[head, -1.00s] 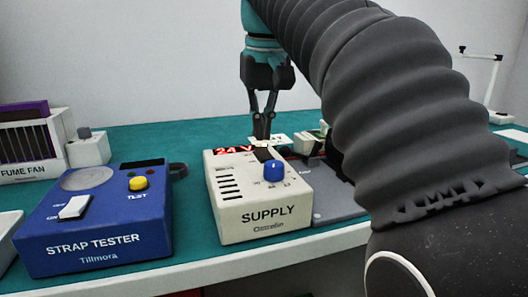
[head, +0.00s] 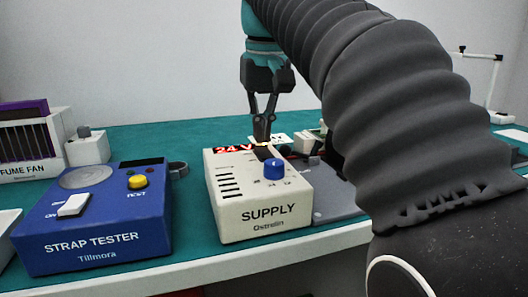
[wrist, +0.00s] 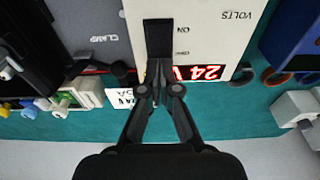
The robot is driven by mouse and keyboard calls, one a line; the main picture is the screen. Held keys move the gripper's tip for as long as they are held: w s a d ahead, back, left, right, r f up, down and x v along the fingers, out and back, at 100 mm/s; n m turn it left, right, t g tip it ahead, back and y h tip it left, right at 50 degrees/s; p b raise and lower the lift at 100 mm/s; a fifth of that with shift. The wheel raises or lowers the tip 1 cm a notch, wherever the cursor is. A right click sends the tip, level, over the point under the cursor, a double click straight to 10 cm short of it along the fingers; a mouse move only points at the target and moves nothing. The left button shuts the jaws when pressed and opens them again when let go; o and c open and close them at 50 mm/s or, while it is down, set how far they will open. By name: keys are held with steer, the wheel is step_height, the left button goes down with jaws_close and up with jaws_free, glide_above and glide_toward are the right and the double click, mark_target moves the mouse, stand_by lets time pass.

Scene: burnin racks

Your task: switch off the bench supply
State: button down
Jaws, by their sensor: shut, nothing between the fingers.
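The bench supply (head: 258,214) is a cream box marked SUPPLY near the front edge of the bench. My gripper (head: 263,150) is shut and empty, pointing down over the supply's top behind the knob.
A blue strap tester (head: 95,225) with a yellow button and white rocker stands left of the supply. A fume fan (head: 28,145) is at the far left. A grey clamp unit (head: 335,203) sits close on the right. My arm blocks the right side. Green bench shows behind.

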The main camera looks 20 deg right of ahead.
mark_target(262, 148)
steer(key=shift+f+b, duration=0.55)
steer(key=shift+f, duration=0.2)
stand_by(0.4)
step_height(262, 148, up, 3)
steer(key=p, duration=0.3)
steer(key=shift+r, duration=2.05)
